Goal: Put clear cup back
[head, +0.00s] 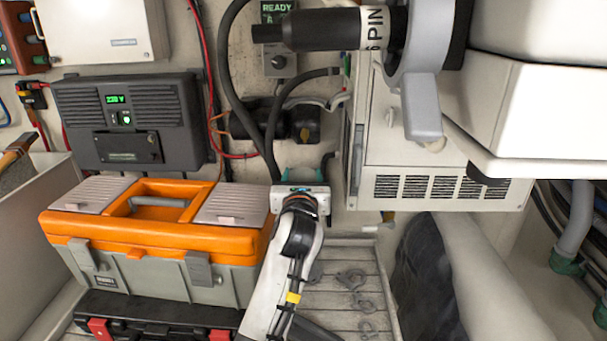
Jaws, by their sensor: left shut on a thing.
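My left gripper (303,178) reaches away from me at the centre, just right of the orange toolbox and in front of the back wall. Teal bits show at its far end, beyond the pale hand. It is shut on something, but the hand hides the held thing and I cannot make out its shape. I cannot pick out a clear cup anywhere in view. My right gripper is not in view.
The orange and grey toolbox (150,240) stands on a black case (150,318) at the left. A slatted floor (330,290) with metal shackles lies beyond my forearm. A vented white cabinet (450,160) and a large "6 PIN" connector (330,30) crowd the upper right.

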